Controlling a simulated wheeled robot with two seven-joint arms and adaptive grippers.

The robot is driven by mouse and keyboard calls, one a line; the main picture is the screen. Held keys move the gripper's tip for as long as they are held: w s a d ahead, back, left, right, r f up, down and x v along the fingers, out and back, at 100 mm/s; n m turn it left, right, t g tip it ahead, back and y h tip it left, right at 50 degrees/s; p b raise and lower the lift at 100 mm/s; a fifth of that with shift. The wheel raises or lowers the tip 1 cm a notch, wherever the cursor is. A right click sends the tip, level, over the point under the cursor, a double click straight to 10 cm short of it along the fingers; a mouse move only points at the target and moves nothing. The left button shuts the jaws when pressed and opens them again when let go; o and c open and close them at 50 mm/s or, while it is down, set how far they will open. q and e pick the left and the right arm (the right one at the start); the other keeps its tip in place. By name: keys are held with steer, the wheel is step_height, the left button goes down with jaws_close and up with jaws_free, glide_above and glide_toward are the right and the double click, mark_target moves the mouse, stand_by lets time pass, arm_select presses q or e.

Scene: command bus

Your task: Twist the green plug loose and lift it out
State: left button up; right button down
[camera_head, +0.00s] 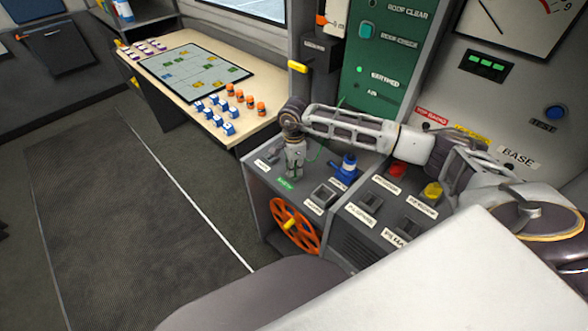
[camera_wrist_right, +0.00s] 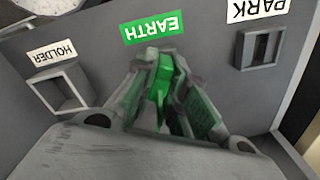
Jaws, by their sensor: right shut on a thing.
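The green plug (camera_wrist_right: 159,84) shows between the fingers of my right gripper in the right wrist view, just below the green EARTH label (camera_wrist_right: 152,27). My right gripper (camera_wrist_right: 160,95) is shut on it. In the head view my right gripper (camera_head: 294,165) points down at the console top, by the EARTH label (camera_head: 286,183); the plug is hidden there by the fingers. A thin green cord (camera_head: 319,151) curves beside the gripper. Whether the plug is still seated cannot be told, as its lower end is hidden. My left gripper is not in view.
A square HOLDER recess (camera_wrist_right: 62,88) and a PARK slot (camera_wrist_right: 262,47) flank the EARTH label. A blue connector (camera_head: 347,167), red button (camera_head: 398,170) and yellow button (camera_head: 432,190) stand to the right. An orange handwheel (camera_head: 295,226) is on the console front.

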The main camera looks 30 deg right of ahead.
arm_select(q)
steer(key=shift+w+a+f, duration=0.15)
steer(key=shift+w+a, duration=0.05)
